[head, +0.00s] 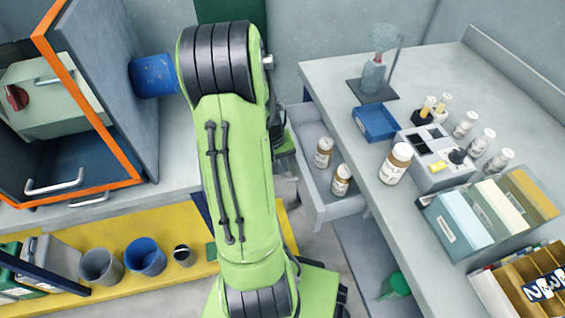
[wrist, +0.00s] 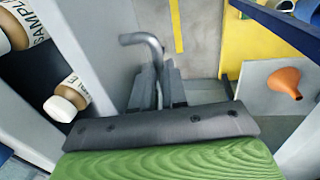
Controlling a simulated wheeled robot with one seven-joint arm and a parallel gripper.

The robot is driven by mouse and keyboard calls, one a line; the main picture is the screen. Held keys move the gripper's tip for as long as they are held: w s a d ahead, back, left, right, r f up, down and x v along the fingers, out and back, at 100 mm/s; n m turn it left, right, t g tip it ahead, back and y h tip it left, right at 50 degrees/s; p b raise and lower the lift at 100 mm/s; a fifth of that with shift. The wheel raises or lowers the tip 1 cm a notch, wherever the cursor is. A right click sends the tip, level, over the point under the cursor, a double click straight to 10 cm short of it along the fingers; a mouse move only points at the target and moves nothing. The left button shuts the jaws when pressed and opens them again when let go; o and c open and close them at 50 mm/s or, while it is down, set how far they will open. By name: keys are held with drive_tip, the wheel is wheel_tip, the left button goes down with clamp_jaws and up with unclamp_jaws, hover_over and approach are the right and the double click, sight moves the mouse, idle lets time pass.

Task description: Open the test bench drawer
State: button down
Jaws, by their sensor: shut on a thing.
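The test bench drawer (head: 337,208) stands pulled out from under the right-hand bench in the head view, with two labelled sample bottles (head: 323,152) (head: 341,180) inside. My gripper (wrist: 160,88) is shut on the drawer's grey bar handle (wrist: 146,42) in the wrist view. The drawer's front panel (wrist: 100,35) is just left of the fingers, and the bottles lie beyond it at the left edge. In the head view my arm hides the handle and most of the gripper (head: 284,150).
The bench top (head: 345,85) above the drawer carries a blue tray (head: 375,122), several bottles, an instrument (head: 436,165) and file boxes (head: 458,225). At left is an open orange-edged cabinet (head: 75,70). Below it, a yellow shelf (head: 115,230) holds cups. Bare floor shows beneath the drawer.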

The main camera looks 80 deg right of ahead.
drive_tip(key=w+a, duration=0.6)
drive_tip(key=w, duration=0.5)
drive_tip(key=shift+w+a, duration=0.2)
drive_tip(key=shift+a, duration=0.15)
drive_tip(key=c, duration=1.2)
unclamp_jaws()
drive_tip(key=shift+o, duration=0.2)
wheel_tip(320, 180, up, 16)
drive_tip(key=w+a+p, duration=0.1)
drive_tip(key=w+p, duration=0.1)
drive_tip(key=p, duration=0.4)
drive_tip(key=shift+w+a+f, duration=0.2)
drive_tip(key=shift+a+f, duration=0.05)
